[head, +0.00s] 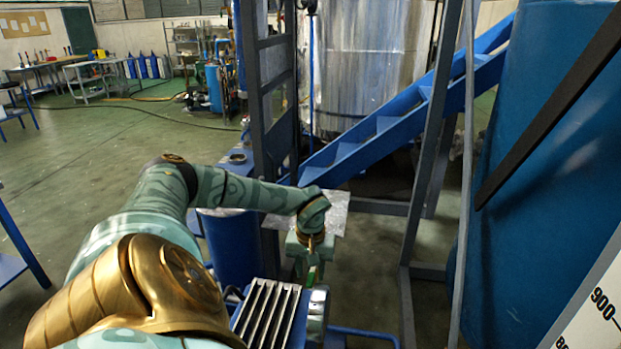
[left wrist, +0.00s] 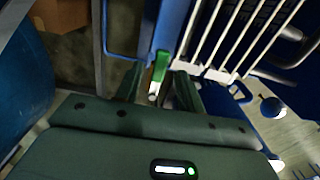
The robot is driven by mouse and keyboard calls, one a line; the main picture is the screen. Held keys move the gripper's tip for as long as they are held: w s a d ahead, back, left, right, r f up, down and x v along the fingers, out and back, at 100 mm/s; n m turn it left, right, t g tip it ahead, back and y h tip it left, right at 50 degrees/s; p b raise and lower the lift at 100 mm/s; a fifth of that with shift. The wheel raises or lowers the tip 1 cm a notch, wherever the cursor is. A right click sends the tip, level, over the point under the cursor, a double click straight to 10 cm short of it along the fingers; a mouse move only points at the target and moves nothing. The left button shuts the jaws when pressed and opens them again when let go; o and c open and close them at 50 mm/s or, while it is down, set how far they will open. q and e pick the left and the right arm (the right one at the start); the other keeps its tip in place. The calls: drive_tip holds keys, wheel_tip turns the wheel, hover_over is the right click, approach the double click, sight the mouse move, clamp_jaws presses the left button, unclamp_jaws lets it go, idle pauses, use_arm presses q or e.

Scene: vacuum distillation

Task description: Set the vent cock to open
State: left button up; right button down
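The vent cock shows as a small green handle (head: 312,273) beside the blue frame in the head view, partly hidden by my left gripper (head: 308,262). In the left wrist view the green handle (left wrist: 160,66) stands near the middle, with a bright metal piece below it. The two fingers of my left gripper (left wrist: 159,76) are apart, one on each side of the handle. I see gaps between the handle and the fingers, and cannot tell whether either touches. My right gripper is in neither view.
A slatted metal grille (head: 267,312) lies just left of the handle. A dark upright frame (head: 268,110) and blue stairs (head: 400,115) stand behind. A large blue tank (head: 550,150) fills the right. The green floor (head: 90,160) at left is mostly clear.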

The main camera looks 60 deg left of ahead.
sight(311, 279)
use_arm(q)
wheel_tip(311, 279, up, 15)
drive_tip(key=p, duration=0.2)
idle(0.5)
